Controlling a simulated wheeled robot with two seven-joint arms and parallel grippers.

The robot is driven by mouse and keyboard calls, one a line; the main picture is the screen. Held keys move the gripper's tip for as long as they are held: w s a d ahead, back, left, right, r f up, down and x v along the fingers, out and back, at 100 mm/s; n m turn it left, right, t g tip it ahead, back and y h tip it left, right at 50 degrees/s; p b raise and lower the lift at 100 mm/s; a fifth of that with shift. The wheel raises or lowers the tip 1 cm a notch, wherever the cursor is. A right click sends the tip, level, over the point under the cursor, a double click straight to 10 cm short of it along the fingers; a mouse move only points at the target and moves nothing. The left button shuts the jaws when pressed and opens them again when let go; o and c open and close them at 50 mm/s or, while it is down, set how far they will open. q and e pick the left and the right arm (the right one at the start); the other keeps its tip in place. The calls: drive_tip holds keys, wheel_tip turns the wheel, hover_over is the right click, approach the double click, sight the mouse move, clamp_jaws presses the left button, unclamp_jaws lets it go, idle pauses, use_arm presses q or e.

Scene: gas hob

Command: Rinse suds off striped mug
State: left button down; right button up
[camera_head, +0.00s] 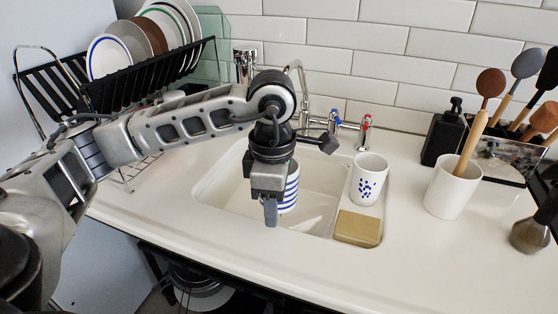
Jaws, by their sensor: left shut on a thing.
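The striped mug (289,190), white with blue bands, is in the sink basin, partly hidden behind my left gripper (270,212). My left gripper points down over the basin and is shut on the mug. Where its fingers meet the mug is mostly hidden, and suds cannot be made out. The sink (322,185) is a white basin. The tap (296,68) curves up behind my left wrist, with a blue-marked handle (334,116) and a red-marked handle (366,121) to its right. My right gripper is not recognisable in view.
A white cup with blue spots (369,184) and a tan sponge (357,229) sit on the sink's right side. A black dispenser (443,134) and white utensil pot (452,188) stand further right. A dish rack (140,80) with plates is at left.

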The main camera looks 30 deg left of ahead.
use_arm(q)
drive_tip(key=shift+s+d+r+p, duration=0.4)
drive_tip(key=shift+s+d+r, duration=0.1)
drive_tip(key=shift+s+r, duration=0.25)
drive_tip(key=shift+s+d+r+p, duration=0.4)
drive_tip(key=shift+s+d+r, duration=0.05)
drive_tip(key=shift+s+r, duration=0.3)
drive_tip(key=shift+f, duration=0.1)
